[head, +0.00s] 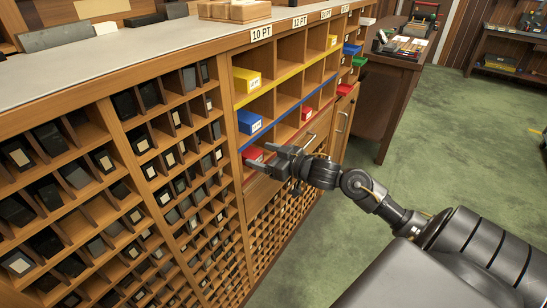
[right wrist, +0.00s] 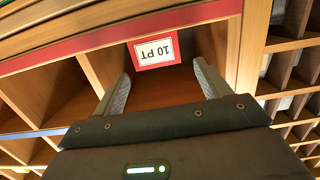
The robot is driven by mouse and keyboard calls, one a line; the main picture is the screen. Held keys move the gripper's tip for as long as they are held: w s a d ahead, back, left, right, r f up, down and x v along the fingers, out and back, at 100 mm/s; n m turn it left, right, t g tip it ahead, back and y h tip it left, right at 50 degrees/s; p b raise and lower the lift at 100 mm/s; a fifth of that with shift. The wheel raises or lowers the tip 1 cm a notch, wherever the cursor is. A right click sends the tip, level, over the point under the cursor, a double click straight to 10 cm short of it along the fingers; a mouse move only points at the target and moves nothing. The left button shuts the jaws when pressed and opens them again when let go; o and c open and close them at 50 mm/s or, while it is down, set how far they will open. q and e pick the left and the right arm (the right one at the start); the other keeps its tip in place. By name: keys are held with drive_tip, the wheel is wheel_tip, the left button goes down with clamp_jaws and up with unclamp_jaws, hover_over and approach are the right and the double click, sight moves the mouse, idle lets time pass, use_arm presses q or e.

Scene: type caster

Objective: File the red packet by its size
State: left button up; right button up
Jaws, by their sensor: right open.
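A red packet with a white "10 PT" label (right wrist: 157,50) sits in a compartment above a red strip. In the head view this packet (head: 252,153) is in the bottom row of the 10 PT column, partly behind my gripper. My right gripper (head: 268,158) is open in front of that compartment. In the right wrist view its fingers (right wrist: 163,80) stand apart on either side of the packet's face, which shows beyond the tips. I see no grip on it. Other red packets sit in the rack, one in the red row (head: 308,112) and one further right (head: 344,89). My left gripper is not in view.
The rack has yellow (head: 287,83), blue and red strips under its rows, with size cards such as "10 PT" (head: 262,34) on top. A yellow packet (head: 246,80) and a blue packet (head: 249,122) fill the left column. Several middle compartments are empty. Green floor (head: 440,140) is clear at right.

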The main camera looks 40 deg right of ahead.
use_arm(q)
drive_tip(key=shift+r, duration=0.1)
use_arm(e)
drive_tip(key=shift+v, duration=2.25)
